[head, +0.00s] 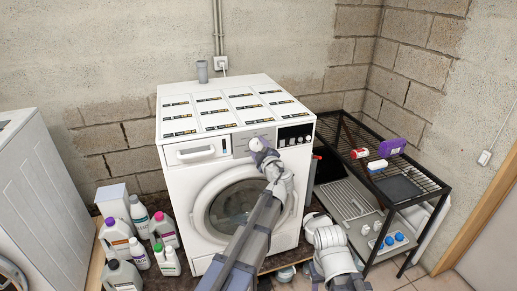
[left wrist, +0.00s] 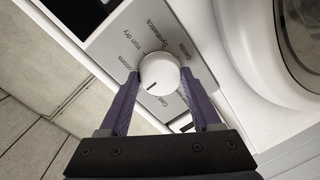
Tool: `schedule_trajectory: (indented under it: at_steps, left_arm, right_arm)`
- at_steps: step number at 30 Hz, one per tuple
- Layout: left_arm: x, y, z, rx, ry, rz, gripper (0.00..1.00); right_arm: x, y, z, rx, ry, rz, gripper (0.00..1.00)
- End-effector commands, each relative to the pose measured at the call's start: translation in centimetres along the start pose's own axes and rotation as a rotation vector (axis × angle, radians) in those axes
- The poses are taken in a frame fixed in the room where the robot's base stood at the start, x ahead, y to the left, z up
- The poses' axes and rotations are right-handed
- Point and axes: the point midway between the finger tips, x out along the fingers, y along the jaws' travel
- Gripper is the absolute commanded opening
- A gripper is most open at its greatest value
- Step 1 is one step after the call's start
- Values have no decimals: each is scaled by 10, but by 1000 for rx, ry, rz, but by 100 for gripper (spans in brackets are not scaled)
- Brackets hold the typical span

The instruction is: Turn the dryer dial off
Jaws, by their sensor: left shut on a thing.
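The white dryer (head: 180,185) stands against the wall, with a control panel along its top front. Its round white dial (left wrist: 160,73) shows clearly in the left wrist view, and also in the head view (head: 256,144). A short dark pointer mark on the dial points to the lower left of the wrist picture, towards a small label. Other labels around it include "Iron dry" and "Synthetics". My left gripper (left wrist: 160,78) has one purple finger on each side of the dial and is shut on it. In the head view this gripper (head: 264,153) is at the panel. My right gripper's fingers do not show.
Several detergent bottles (head: 118,238) stand left of the dryer, beside another white machine (head: 45,190). A black wire rack (head: 370,140) with small items stands at the right. The dryer's round door (head: 236,205) is closed below the panel.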

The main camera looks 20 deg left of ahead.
Motion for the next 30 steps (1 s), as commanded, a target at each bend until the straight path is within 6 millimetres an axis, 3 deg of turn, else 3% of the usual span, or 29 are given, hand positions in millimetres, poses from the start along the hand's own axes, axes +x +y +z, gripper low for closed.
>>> schedule_trajectory:
  at_steps: [11,12,19,26,30]
  left_arm:
    - [-1,-2,0,-9,-1,-4,9]
    - [-1,-2,0,-9,-1,-4,68]
    - [0,-1,0,-6,0,-2,94]
    - [0,0,0,-4,0,-1,95]
    - [-12,0,-1,-3,-1,0,95]
  right_arm:
    - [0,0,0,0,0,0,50]
    - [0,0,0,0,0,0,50]
    - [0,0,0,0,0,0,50]
    - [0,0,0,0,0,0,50]
    - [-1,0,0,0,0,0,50]
